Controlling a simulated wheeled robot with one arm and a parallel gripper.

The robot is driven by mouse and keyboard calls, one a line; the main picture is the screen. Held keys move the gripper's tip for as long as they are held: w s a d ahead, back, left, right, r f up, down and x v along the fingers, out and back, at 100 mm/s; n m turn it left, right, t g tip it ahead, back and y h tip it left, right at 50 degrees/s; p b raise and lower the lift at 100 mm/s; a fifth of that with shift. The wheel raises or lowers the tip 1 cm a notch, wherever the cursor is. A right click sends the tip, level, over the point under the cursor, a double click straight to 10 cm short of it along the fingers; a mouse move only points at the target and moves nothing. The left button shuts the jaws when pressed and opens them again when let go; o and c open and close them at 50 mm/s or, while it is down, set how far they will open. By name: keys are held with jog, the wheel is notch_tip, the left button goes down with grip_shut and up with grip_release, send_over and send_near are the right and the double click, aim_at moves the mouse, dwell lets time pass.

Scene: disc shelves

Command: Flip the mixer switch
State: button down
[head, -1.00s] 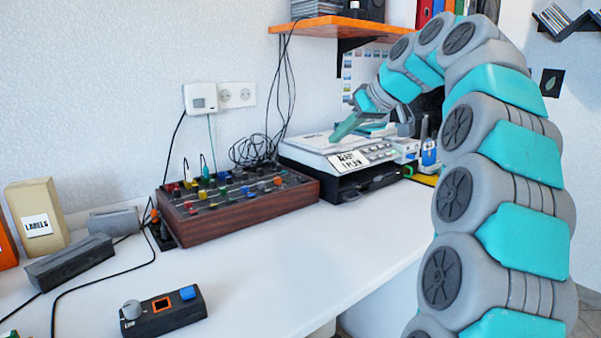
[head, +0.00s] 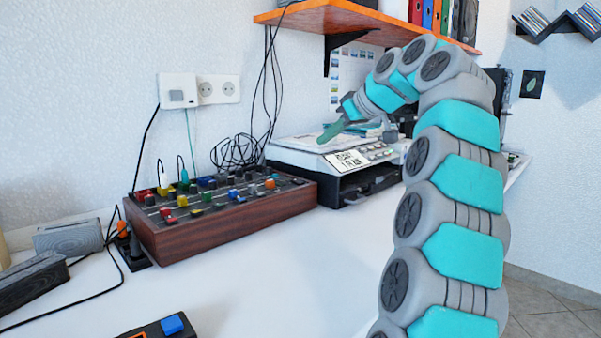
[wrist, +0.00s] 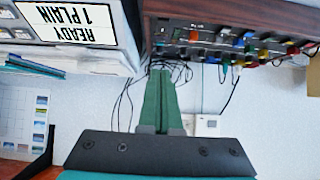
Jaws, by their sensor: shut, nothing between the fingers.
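The mixer (head: 215,228) is a wood-sided box on the white desk, its sloped dark top covered in coloured knobs. It also shows upside down at the upper right of the wrist view (wrist: 240,20). An orange knob (head: 270,184) sits near its right end. I cannot tell which part is the switch. My gripper (head: 326,138) is shut and empty, above the printer and to the right of the mixer, touching neither as far as I can tell. Its green fingers (wrist: 160,75) are together in the wrist view, pointing toward the mixer's end.
The printer (head: 350,180), labelled READY 1 PLAIN, stands right of the mixer. Black cables (head: 240,150) lie behind, below a wall socket (head: 218,90). An orange shelf (head: 365,22) hangs above. A small box with a blue button (head: 172,324) lies in front. The desk's middle is clear.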

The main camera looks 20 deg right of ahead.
send_over(300, 182)
jog(key=f, duration=0.6)
jog(key=shift+s+d+f, duration=0.2)
jog(key=shift+s+f, duration=0.05)
jog(key=shift+s, duration=0.05)
jog(key=shift+w+a+f+b, duration=0.15)
jog(key=shift+f+b, duration=0.35)
jog(key=shift+f, duration=1.3)
jog(key=shift+w+r+p, duration=0.1)
jog(key=shift+p, duration=0.2)
jog(key=shift+w+g+p, duration=0.1)
jog(key=shift+g+p, duration=0.3)
jog(key=shift+p, duration=0.1)
jog(key=shift+f, duration=0.35)
jog(key=shift+w+r, duration=0.1)
jog(key=shift+w+a+r+p, duration=0.2)
jog(key=shift+w+a+p, duration=0.1)
jog(key=shift+w, duration=0.25)
jog(key=shift+r, duration=0.1)
